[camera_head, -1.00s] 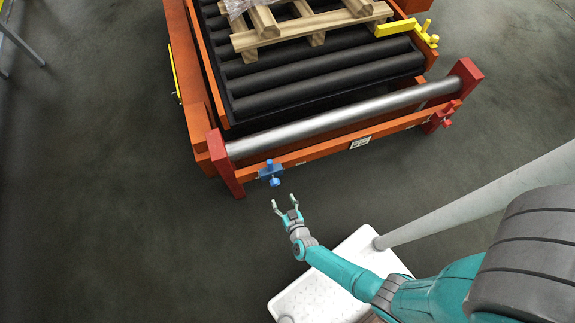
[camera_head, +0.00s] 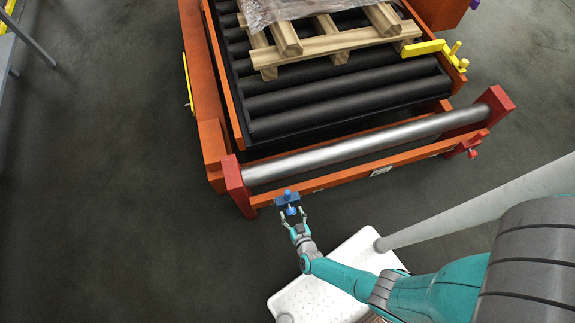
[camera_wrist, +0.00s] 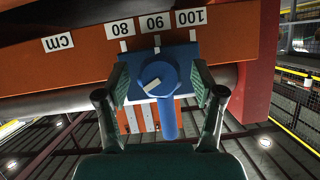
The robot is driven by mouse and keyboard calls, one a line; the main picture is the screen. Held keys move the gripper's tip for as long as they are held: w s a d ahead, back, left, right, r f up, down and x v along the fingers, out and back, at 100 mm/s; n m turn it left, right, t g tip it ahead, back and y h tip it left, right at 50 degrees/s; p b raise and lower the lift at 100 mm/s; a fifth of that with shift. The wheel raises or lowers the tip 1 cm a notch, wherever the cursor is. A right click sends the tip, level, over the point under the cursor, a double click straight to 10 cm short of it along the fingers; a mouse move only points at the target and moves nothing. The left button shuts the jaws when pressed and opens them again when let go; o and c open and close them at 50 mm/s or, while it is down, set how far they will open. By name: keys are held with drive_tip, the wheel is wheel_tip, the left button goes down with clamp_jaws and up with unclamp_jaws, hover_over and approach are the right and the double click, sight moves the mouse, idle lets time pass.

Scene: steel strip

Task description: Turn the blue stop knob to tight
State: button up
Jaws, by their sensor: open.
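The blue stop knob (camera_wrist: 158,78) sits on a blue block on the orange front beam, close to the left red end post in the head view, where the blue block shows too (camera_head: 287,197). In the wrist view the knob has a round face with a pale mark, and a blue handle points down in the picture. My gripper (camera_head: 294,214) is open in front of the knob. In the wrist view its two fingers (camera_wrist: 160,95) stand on either side of the knob; whether they touch it I cannot tell.
A scale with labels 80, 90 and 100 (camera_wrist: 157,23) runs along the orange beam (camera_wrist: 80,65). A steel roller (camera_head: 360,143) lies behind it. A red knob (camera_head: 470,149) and a yellow stop (camera_head: 425,48) are to the right. Open floor lies left.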

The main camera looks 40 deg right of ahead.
drive_tip(key=shift+w+d+f, duration=0.1)
drive_tip(key=shift+w, duration=0.15)
drive_tip(key=c, duration=1.1)
drive_tip(key=shift+c, duration=0.2)
drive_tip(key=m+t+y, duration=0.1)
drive_tip(key=m+y, duration=0.1)
drive_tip(key=m, duration=0.1)
drive_tip(key=shift+d, duration=0.1)
drive_tip(key=shift+m+t+y, duration=0.5)
drive_tip(key=shift+m+y, duration=0.2)
drive_tip(key=shift+m, duration=1.1)
